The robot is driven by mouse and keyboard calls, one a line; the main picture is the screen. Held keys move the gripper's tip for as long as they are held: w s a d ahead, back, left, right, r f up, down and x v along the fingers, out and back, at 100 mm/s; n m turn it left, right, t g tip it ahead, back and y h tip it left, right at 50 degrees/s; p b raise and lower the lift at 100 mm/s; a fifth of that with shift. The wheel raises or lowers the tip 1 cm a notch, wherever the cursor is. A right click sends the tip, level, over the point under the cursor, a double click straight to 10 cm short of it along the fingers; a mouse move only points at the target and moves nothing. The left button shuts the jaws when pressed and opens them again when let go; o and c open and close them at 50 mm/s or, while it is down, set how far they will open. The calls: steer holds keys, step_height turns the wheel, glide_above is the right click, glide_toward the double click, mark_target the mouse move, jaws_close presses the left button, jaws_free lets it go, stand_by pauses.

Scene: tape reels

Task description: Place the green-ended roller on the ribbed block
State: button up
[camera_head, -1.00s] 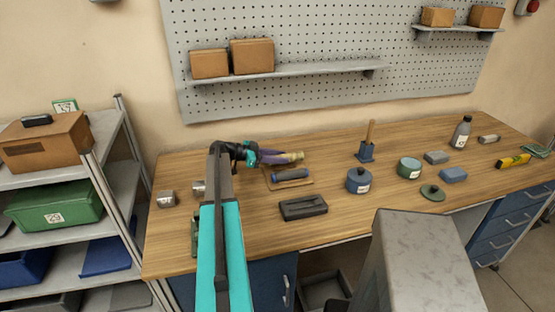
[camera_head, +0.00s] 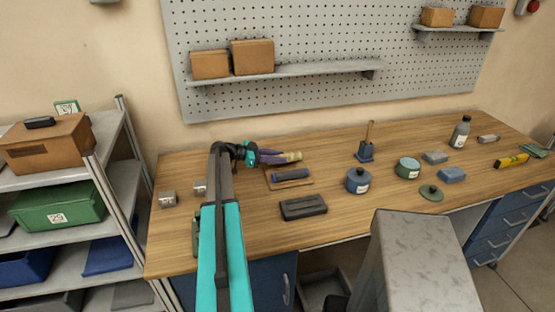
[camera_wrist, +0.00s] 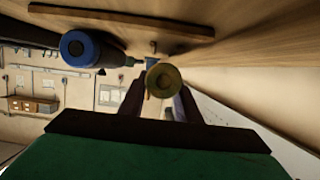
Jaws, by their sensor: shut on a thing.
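My gripper (camera_head: 270,156) is shut on a roller low over the back left of the workbench. The held roller's olive-green end (camera_wrist: 163,80) faces the wrist camera between the two fingers; it also shows in the head view (camera_head: 292,156), pointing right. A second roller, dark with a blue end (camera_wrist: 78,47), lies on a thin wooden board (camera_head: 275,186) just in front of the held one; it shows in the head view too (camera_head: 292,174). A dark grey block (camera_head: 303,207) with a recessed top lies nearer the front edge. Ribs are too small to make out.
A blue lidded pot (camera_head: 358,181), a green pot (camera_head: 407,168) and a blue holder with an upright handle (camera_head: 366,152) stand to the right. Small metal pieces (camera_head: 168,199) lie at left. A shelf rack (camera_head: 128,180) adjoins the left edge. The bench centre front is clear.

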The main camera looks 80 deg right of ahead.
steer(key=shift+f+b, duration=0.3)
steer(key=shift+f, duration=0.6)
steer(key=shift+f, duration=0.1)
steer(key=o, duration=1.2)
steer(key=shift+p, duration=0.85)
